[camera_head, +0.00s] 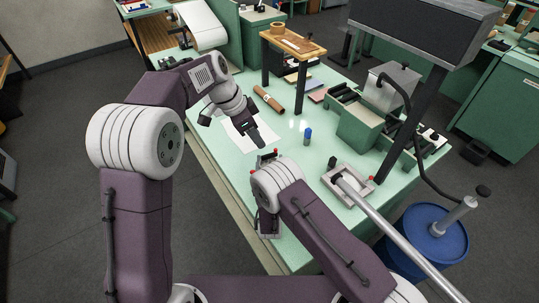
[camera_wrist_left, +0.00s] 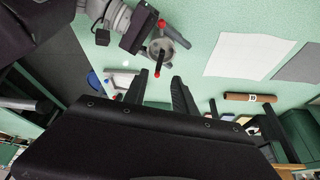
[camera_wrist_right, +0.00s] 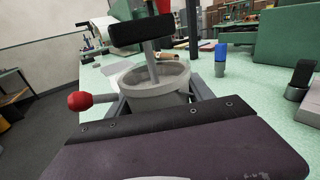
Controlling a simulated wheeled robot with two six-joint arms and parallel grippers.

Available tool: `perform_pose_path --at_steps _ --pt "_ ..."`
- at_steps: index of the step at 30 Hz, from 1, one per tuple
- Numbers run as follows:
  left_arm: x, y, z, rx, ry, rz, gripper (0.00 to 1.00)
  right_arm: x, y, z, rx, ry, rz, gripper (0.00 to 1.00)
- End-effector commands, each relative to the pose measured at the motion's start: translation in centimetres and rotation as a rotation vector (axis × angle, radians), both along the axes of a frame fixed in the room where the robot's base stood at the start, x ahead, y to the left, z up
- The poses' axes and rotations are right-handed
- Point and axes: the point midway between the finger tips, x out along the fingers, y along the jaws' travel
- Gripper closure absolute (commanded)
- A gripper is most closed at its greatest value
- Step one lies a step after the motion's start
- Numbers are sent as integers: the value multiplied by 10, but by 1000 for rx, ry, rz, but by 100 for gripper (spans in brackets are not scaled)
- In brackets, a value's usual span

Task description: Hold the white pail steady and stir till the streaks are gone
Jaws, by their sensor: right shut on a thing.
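The pale grey-white pail (camera_wrist_right: 150,92) stands on the green table, with a red-knobbed handle (camera_wrist_right: 80,101) at its left in the right wrist view. A grey stirring rod (camera_wrist_right: 152,62) stands in it under a dark crosspiece (camera_wrist_right: 140,33). My right gripper (camera_wrist_right: 160,98) is shut on the pail, its fingers at either side. In the left wrist view the pail (camera_wrist_left: 168,47) lies beyond my left gripper (camera_wrist_left: 158,88), whose fingers are apart and empty. In the head view my left gripper (camera_head: 257,138) hangs near the pail, which my right arm mostly hides. The mix inside is not visible.
A blue bottle (camera_head: 308,136) stands right of the pail. A white tray (camera_head: 348,184) lies near the table's right edge. A brown tube (camera_head: 267,99) and a raised wooden stand (camera_head: 293,42) are farther back. A blue drum (camera_head: 428,232) stands off the table at right.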

Motion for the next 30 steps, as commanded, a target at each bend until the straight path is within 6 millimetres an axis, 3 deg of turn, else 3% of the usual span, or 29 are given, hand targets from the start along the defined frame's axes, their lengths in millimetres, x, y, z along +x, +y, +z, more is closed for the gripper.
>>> perform_pose_path --at_steps 12,18,25,26,29,30 --pt "12 -33 -86 0 7 0 67 0 0 0 0 -1 0 100" --pt "15 -39 -102 0 2 0 67 0 0 0 0 -1 0 100" --pt "15 -39 -103 -1 2 1 67 0 0 0 0 -1 0 100" --pt "15 -39 -103 -1 2 1 70 0 0 0 0 -1 0 100" --pt "15 -39 -103 -1 2 1 98 0 0 0 0 -1 0 100" --pt "16 -39 -103 -1 2 1 100 0 0 0 0 -1 0 100"
